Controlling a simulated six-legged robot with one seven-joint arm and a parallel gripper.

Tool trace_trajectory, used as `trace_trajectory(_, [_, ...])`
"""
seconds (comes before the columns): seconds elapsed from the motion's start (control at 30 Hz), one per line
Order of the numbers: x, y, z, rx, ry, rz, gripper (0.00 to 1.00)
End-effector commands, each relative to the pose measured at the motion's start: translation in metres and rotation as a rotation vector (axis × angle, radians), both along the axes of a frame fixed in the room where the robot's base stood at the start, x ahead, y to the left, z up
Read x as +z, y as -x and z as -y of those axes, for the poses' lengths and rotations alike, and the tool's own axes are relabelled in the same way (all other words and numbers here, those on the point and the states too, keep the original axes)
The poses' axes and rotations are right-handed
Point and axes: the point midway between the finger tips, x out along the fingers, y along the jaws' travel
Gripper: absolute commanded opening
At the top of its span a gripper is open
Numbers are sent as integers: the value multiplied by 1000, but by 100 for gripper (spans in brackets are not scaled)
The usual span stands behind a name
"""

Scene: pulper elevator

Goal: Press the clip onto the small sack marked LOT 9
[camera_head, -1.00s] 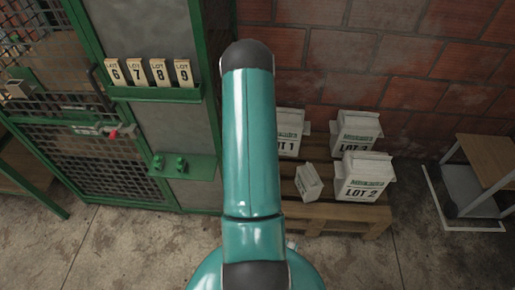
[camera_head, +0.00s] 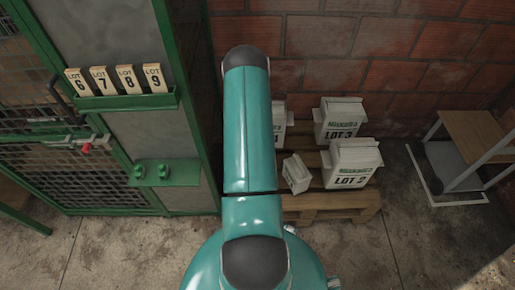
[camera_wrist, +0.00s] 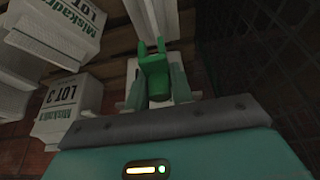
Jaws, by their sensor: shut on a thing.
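The small sack marked LOT 9 (camera_head: 153,77) is pale with a dark top edge. It stands upright at the right end of a row on a green ledge (camera_head: 125,101), beside similar ones marked 6, 7 and 8. My gripper (camera_wrist: 156,82) shows in the wrist view, shut on a green clip (camera_wrist: 154,72) with two prongs pointing away from it. In the head view my arm covers the middle and my gripper is hidden. The LOT 9 sack is not seen in the wrist view, so the clip is apart from it.
Two green clips (camera_head: 152,172) sit on a lower green shelf (camera_head: 180,174). A wooden pallet (camera_head: 340,204) holds big white sacks and a small white one (camera_head: 296,174). Big sacks (camera_wrist: 68,105) also show in the wrist view.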

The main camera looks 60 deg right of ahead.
Motion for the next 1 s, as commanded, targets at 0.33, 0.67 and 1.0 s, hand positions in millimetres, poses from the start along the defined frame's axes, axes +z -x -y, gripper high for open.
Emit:
trace_trajectory(0.33, [-32,0,0,0,-2,-1,2])
trace_trajectory(0.67, [-48,0,3,-3,0,0,2])
trace_trajectory(1.0, [-48,0,4,-4,0,1,2])
